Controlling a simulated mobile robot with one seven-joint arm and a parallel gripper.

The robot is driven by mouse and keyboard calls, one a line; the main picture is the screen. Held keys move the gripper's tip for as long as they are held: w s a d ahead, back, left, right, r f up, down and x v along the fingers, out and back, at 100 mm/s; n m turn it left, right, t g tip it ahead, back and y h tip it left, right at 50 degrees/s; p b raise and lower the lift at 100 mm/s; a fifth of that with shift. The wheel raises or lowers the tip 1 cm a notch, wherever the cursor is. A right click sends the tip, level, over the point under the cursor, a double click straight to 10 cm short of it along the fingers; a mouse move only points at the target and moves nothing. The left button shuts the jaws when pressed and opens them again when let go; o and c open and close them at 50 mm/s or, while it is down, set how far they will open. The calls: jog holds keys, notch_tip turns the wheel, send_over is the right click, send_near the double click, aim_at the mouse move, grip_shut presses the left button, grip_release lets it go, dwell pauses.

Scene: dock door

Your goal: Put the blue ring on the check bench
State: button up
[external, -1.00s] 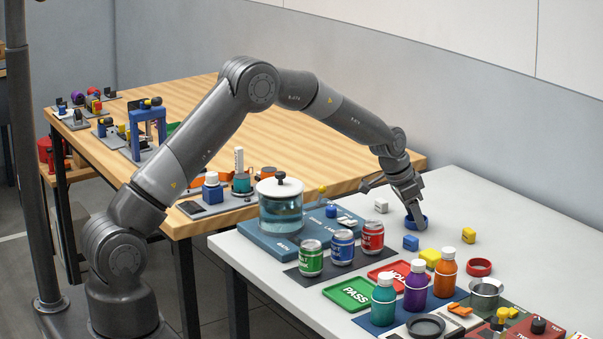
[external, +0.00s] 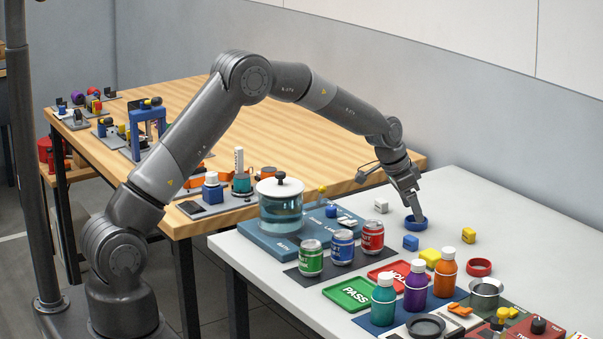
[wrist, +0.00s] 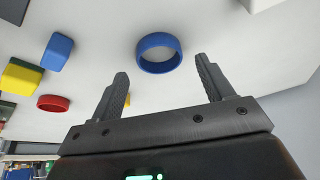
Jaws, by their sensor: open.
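The blue ring (external: 416,226) lies flat on the light grey table (external: 520,238), near its far side. In the wrist view the blue ring (wrist: 160,68) sits beyond the fingertips, centred in the gap between them. My gripper (external: 413,213) is open and empty, pointing down just above the ring; it also shows in the wrist view (wrist: 161,66). Fingers and ring look apart in the wrist view. A wooden-topped table (external: 330,165) stands behind to the left. No label shows which table is the check bench.
A blue block (external: 411,243), yellow blocks (external: 469,235) and a red ring (external: 479,267) lie near the blue ring. A white block (external: 381,206) is to its left. Cans (external: 343,247), bottles (external: 416,287) and trays (external: 350,294) fill the nearer part.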

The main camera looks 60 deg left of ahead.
jog(key=s+a+r, duration=0.2)
jog(key=s+r, duration=1)
jog(key=r, duration=0.5)
jog(key=s+r+n+y, duration=0.1)
jog(key=s+r, duration=0.2)
jog(key=s, duration=0.4)
jog(key=s+r+n, duration=0.1)
jog(key=s+r, duration=0.2)
jog(key=s, duration=0.4)
jog(key=s+a+f+n, duration=0.1)
jog(key=s, duration=1.1)
jog(key=s+a+f+n+t, duration=0.1)
jog(key=s+f, duration=0.1)
jog(key=s, duration=1)
jog(key=shift+a+n+y, duration=0.2)
jog(key=shift+n+y, duration=0.1)
jog(key=shift+y, duration=0.1)
